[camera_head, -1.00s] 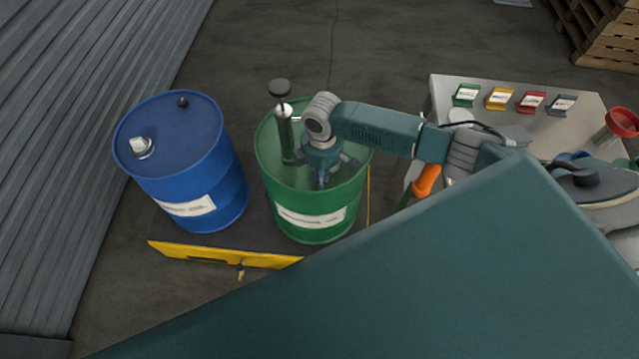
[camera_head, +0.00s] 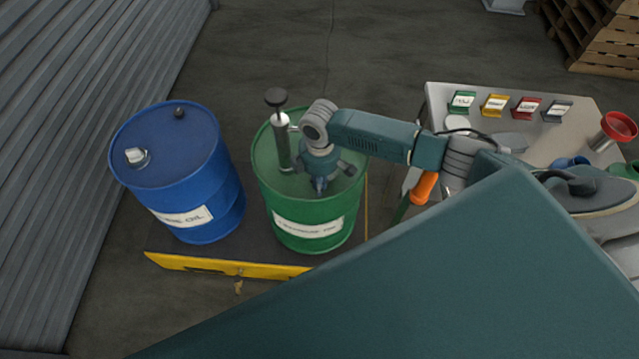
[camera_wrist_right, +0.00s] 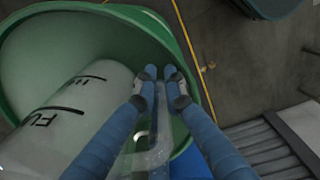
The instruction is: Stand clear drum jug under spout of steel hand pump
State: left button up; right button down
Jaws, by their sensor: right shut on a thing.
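The steel hand pump (camera_head: 281,148) stands upright on the far left part of the green drum's (camera_head: 315,225) top, with a black knob on its rod. My right gripper (camera_head: 320,184) is over the drum top, just right of the pump, pointing down. In the right wrist view its blue fingers (camera_wrist_right: 162,82) are closed around a clear part, which looks like the handle of the clear drum jug (camera_wrist_right: 85,95). The jug shows black level marks and lettering there, above or on the green top; contact is unclear. In the head view the gripper hides the jug. My left gripper is out of view.
A blue drum (camera_head: 178,175) stands left of the green one, on the same yellow-edged pallet (camera_head: 225,267). A grey bench (camera_head: 585,135) at the right carries coloured label cards and a red funnel (camera_head: 618,127). A corrugated wall (camera_head: 85,120) is at far left.

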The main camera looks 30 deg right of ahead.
jog(key=shift+f, duration=0.1)
jog(key=c, duration=1.7)
grip_release()
jog(key=shift+c, duration=0.2)
notch_tip(320, 180, up, 12)
jog(key=shift+r, duration=0.1)
